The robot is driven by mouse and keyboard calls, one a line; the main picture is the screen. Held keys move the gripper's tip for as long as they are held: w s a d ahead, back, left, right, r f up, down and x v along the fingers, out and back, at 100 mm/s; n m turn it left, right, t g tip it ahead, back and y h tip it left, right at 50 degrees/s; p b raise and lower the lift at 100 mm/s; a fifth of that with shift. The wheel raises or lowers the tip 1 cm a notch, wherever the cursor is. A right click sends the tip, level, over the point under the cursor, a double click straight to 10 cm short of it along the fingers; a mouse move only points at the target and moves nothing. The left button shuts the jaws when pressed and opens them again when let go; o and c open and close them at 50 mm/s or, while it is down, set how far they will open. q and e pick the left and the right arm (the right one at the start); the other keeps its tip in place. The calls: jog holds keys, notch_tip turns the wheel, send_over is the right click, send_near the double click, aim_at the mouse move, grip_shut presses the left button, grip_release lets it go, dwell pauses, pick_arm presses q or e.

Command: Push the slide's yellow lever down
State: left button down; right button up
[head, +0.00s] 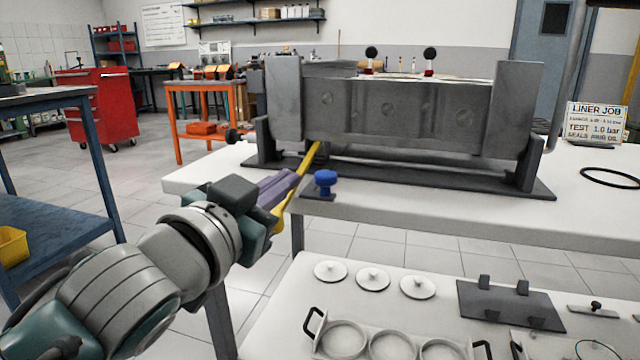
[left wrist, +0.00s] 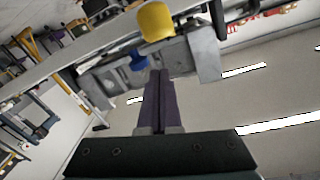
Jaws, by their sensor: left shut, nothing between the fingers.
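The yellow lever (head: 311,157) comes out from under the left part of the grey engine block (head: 400,108) and slants down and toward me past the bench's front edge. Its lower part is partly hidden behind my gripper. In the left wrist view a rounded yellow end of the lever (left wrist: 156,22) shows at the top, beyond the fingertips. My left gripper (head: 294,177) has its purple fingers closed together, with nothing between them. The fingers lie beside the lever in the head view; I cannot tell whether they touch it. They also show in the left wrist view (left wrist: 158,74). My right gripper is not in view.
A dark base rail carries the block. A lower table in front holds several round discs, a ring tray (head: 395,345) and a dark plate (head: 510,306). Open floor lies left of the bench.

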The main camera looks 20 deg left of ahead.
pick_arm(q)
jog(key=s+a+p, duration=0.1)
jog(key=s, duration=0.9)
jog(key=shift+f, duration=0.3)
jog(key=shift+w+a, duration=0.1)
jog(key=s+a+r+n+g+y+p, duration=0.25)
jog(key=s+r+g+p, duration=1.15)
jog(key=s+r+p, duration=1.35)
jog(key=w+r+p, duration=0.3)
jog(key=r+p, duration=1.2)
jog(key=p, duration=0.5)
jog(key=w+r+p, duration=0.3)
jog(key=r+p, duration=1.2)
jog(key=p, duration=0.5)
jog(key=shift+w+d+p, duration=0.15)
jog(key=shift+d+p, duration=0.25)
